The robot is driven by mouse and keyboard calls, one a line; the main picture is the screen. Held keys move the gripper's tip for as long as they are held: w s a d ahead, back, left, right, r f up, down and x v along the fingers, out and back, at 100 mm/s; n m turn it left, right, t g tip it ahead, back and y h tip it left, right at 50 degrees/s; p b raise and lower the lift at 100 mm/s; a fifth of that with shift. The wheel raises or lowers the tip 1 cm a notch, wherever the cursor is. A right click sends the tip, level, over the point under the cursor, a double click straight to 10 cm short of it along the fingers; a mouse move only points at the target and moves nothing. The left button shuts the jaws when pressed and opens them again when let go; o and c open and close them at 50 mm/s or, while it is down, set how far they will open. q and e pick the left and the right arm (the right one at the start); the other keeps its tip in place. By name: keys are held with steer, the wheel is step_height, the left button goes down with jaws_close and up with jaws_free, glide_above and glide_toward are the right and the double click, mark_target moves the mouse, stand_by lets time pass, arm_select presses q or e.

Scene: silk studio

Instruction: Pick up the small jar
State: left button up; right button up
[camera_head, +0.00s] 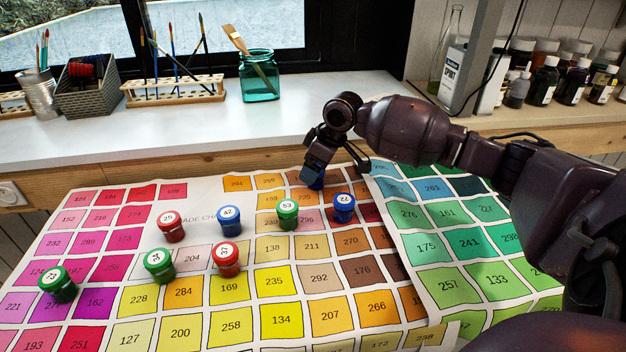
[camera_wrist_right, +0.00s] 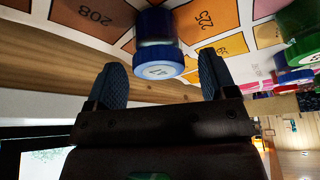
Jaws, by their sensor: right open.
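Several small numbered jars with red, green and blue colours stand on the colour charts. A blue jar (camera_wrist_right: 157,48) with a white numbered lid is in the right wrist view, ahead of my right gripper (camera_wrist_right: 162,78) and roughly centred between its two open fingers. In the head view this blue jar (camera_head: 317,184) shows only partly, below the gripper (camera_head: 328,172) at the far edge of the chart. Another blue jar (camera_head: 344,207), marked 77, and a green jar (camera_head: 287,213), marked 53, stand nearby. My left gripper is not in view.
A blue jar (camera_head: 230,221), red jars (camera_head: 170,226) (camera_head: 226,259) and green jars (camera_head: 159,264) (camera_head: 58,284) stand further left on the chart (camera_head: 140,192). Behind is a white sill (camera_head: 190,130) with a teal glass jar (camera_head: 259,82) of brushes. Bottles (camera_head: 544,80) line the right shelf.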

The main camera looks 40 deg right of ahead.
step_height(320, 180, down, 2)
steer(key=shift+w+a+f, duration=0.1)
steer(key=shift+w+f, duration=0.05)
steer(key=shift+f, duration=0.05)
steer(key=shift+w+f+b, duration=0.2)
steer(key=shift+f+b, duration=0.05)
steer(key=shift+b, duration=0.05)
steer(key=shift+a, duration=0.1)
steer(key=shift+r, duration=0.15)
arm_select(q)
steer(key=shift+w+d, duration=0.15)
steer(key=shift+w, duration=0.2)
arm_select(e)
steer(key=c, duration=1)
steer(key=shift+r, duration=0.1)
